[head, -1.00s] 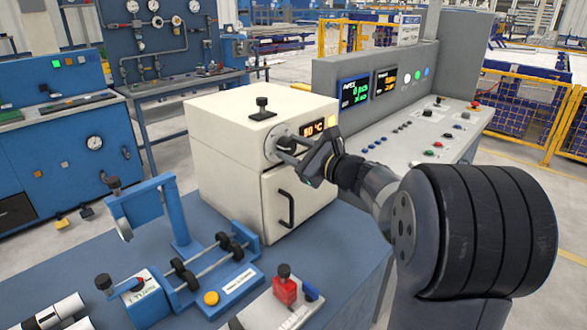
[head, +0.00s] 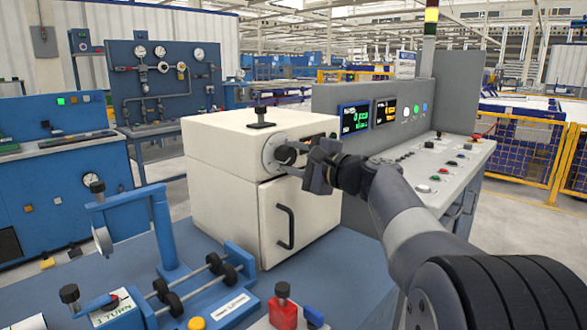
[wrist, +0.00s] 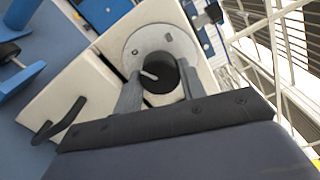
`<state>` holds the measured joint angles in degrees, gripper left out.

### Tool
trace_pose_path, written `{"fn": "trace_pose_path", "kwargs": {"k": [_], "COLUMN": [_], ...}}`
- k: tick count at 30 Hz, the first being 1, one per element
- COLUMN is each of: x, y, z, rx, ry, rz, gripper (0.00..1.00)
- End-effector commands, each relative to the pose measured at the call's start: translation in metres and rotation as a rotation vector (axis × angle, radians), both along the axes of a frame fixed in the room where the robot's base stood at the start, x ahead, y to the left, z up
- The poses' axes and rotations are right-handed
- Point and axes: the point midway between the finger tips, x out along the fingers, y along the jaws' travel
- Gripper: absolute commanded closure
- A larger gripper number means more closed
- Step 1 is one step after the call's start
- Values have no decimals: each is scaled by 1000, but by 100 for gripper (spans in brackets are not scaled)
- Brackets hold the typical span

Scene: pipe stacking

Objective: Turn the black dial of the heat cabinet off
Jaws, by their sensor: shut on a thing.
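The heat cabinet (head: 228,190) is a cream box on the blue bench, with a black door handle (head: 286,227) on its front. The black dial (wrist: 161,80) sits on a round grey plate (wrist: 148,44) on the cabinet front and has a pale pointer mark. In the head view the dial (head: 285,156) is partly hidden by my gripper (head: 293,162). My gripper (wrist: 158,85) is shut on the dial, one finger on each side of it in the wrist view. The cabinet's display is mostly hidden behind my gripper in the head view.
A blue fixture with black rollers (head: 195,285) stands on the bench in front of the cabinet, near a red block (head: 283,312). A grey control console (head: 440,165) with buttons and screens stands to the right. A black knob (head: 260,115) sits on the cabinet top.

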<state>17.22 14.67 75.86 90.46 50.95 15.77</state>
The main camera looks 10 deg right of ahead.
Motion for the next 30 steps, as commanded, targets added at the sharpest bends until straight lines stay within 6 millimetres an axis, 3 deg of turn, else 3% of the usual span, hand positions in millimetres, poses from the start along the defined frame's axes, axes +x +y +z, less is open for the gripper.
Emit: {"fn": "trace_pose_path", "kwargs": {"k": [18, 19, 26, 30], "x": [0, 0, 0, 0], "y": [0, 0, 0, 0], "z": [-1, -1, -1, 0], "rx": [-36, -36, -35, -35], "ry": [-21, -21, -21, -22], "rz": [2, 2, 1, 0], "gripper": [84, 60, 41, 40]}}
